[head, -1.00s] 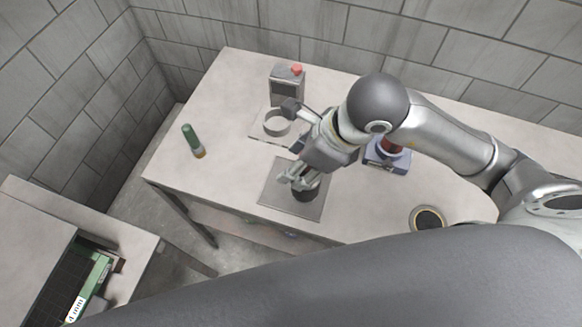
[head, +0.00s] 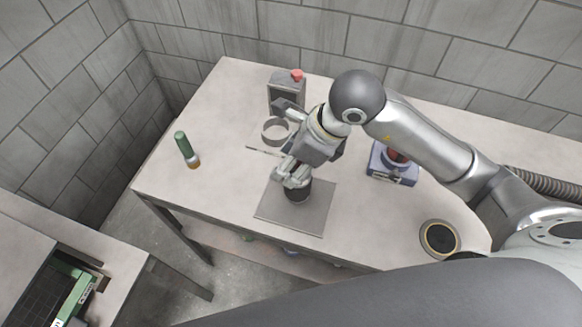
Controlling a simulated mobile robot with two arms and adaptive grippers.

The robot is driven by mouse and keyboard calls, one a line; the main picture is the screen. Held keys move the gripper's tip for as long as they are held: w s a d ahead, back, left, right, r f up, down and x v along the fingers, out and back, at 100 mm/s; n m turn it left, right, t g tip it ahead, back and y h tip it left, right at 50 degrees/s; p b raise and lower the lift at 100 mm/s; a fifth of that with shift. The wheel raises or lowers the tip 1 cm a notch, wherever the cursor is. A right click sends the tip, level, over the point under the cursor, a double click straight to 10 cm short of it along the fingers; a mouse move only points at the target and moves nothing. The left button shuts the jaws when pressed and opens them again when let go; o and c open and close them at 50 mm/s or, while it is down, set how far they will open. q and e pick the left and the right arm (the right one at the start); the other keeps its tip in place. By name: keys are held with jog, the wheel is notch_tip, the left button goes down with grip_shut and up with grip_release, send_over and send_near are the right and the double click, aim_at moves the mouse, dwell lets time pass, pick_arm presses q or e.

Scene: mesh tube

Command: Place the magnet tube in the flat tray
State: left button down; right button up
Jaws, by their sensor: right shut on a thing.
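A flat grey tray (head: 315,216) lies near the front edge of the table. My right gripper (head: 293,178) is above the tray's back part, pointing down. It is shut on a short dark cylinder, which I take as the magnet tube (head: 298,194). The tube looks upright over the tray. Its top is hidden by the fingers, and I cannot tell whether its base touches the tray. My left gripper is not in view.
On the table (head: 225,110) stand a green tube with a brown end (head: 186,150), a grey ring (head: 275,131), a dark box with a red knob (head: 285,90), a blue device (head: 392,168) and a black disc with a pale rim (head: 440,238). The table's left part is mostly clear.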

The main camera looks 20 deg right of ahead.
notch_tip(320, 180, down, 3)
jog(key=shift+w+p, duration=0.1)
jog(key=shift+p, duration=0.4)
jog(key=shift+f, duration=0.15)
jog(key=shift+f, duration=0.2)
jog(key=o, duration=1.5)
jog(key=shift+o, duration=0.2)
